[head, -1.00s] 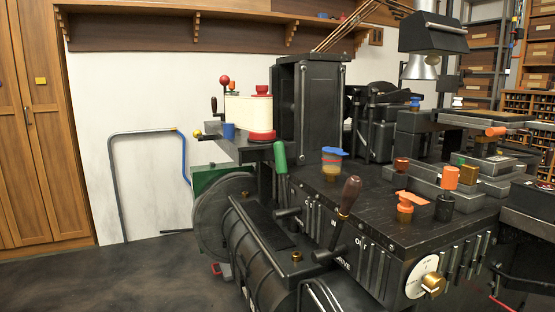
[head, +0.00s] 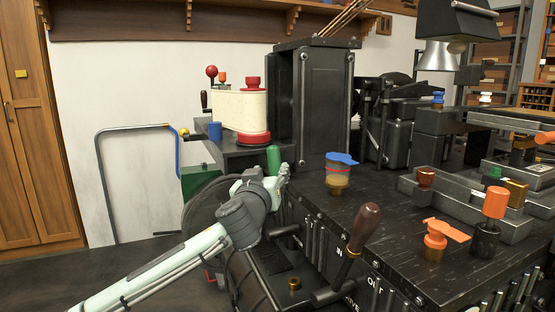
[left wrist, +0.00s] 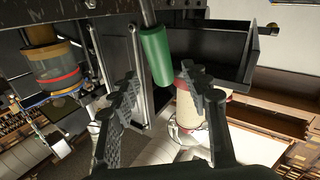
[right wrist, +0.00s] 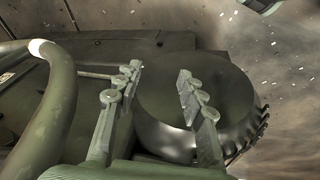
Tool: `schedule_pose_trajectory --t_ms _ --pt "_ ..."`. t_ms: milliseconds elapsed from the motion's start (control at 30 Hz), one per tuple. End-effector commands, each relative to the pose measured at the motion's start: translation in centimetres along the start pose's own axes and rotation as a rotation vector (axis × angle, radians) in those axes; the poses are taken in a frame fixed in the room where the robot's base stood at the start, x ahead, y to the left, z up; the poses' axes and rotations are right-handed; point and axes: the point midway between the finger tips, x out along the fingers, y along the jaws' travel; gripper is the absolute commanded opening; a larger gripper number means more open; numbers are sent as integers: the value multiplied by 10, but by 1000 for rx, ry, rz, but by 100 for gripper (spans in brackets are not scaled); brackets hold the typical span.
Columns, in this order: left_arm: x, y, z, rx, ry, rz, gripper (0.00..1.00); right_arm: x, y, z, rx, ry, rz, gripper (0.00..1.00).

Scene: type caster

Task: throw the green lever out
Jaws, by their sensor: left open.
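The green lever handle (head: 273,158) stands on the left side of the black machine in the head view, partly hidden by my left gripper (head: 284,174). In the left wrist view the green handle (left wrist: 156,56) sits on a metal rod, ahead of and between the open fingers of my left gripper (left wrist: 163,88). The fingers appear apart from it. My right gripper (right wrist: 155,88) shows only in the right wrist view. Its fingers are apart with nothing between them, in front of a dark round wheel-like part (right wrist: 195,105).
A brown-handled lever (head: 364,228) stands to the right of the green one. A jar with a blue cap (head: 339,172) and orange-topped parts (head: 436,236) stand on the machine top. A cream spool with red ends (head: 239,111) is behind. Open floor lies at the left.

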Motion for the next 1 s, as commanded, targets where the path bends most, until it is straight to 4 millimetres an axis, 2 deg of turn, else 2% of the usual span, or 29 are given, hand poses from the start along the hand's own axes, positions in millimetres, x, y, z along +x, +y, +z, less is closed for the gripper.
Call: schedule_pose_trajectory --t_ms 267,500,867,1000 --pt "41 0 -3 2 2 -1 47 12 -4 27 -2 -42 -9 40" --pt "70 0 -2 1 1 -1 47 25 -6 33 -7 -44 -10 40" --pt "75 0 0 0 0 -1 47 30 -6 35 -11 -50 -9 40" --pt "75 0 0 0 0 -1 30 30 -6 34 -11 -48 -9 40"
